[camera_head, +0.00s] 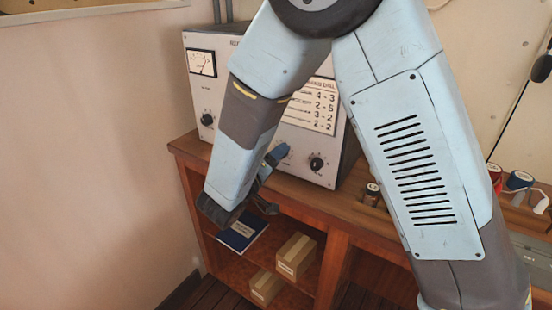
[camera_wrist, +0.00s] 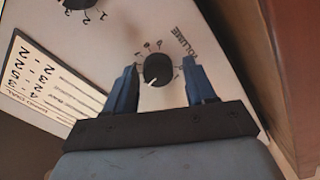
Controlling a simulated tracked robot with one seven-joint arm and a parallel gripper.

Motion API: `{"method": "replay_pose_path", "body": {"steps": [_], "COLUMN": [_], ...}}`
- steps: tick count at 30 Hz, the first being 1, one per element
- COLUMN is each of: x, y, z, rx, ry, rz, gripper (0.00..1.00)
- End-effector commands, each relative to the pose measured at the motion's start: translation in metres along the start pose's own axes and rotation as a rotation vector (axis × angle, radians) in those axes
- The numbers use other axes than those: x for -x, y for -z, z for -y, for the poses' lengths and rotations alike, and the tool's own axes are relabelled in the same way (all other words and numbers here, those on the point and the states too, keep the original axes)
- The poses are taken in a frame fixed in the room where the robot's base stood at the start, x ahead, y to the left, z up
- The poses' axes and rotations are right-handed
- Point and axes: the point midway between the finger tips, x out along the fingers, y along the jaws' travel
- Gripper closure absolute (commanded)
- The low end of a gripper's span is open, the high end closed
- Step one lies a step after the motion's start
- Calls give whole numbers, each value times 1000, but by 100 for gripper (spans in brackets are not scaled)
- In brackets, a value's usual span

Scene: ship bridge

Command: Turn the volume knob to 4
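My gripper (camera_wrist: 160,75) is open, with one blue finger on each side of the knob. I cannot tell whether the fingers touch it. In the head view my gripper (camera_head: 273,160) is at the lower front of the radio-like console (camera_head: 345,160) and hides this knob.
Another black knob (camera_head: 317,163) sits to the right, below a printed number card (camera_head: 312,105); a third knob (camera_head: 207,119) is at the left under a meter (camera_head: 202,63). The wooden shelf (camera_head: 345,205) below holds a blue book (camera_head: 243,231) and boxes (camera_head: 296,255).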

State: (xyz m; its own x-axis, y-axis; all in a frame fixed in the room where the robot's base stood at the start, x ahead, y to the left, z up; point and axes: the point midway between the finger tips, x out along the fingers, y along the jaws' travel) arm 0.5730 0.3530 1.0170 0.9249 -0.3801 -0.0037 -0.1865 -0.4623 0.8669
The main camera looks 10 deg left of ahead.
Motion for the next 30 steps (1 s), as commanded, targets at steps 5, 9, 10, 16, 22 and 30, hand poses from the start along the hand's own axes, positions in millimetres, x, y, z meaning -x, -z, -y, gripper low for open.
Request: {"method": "replay_pose_path", "body": {"steps": [5,9,10,16,22,30], "x": [0,0,1,22,61,110], "y": [0,0,0,1,1,0], "z": [-1,-1,-1,0,0,1], "rx": [-1,-1,-1,-1,-1,-1], "ry": [-2,-3,-3,-1,0,-1], "rz": [0,0,0,-2,-3,-2], "gripper": [38,38,38,38,38,38]}}
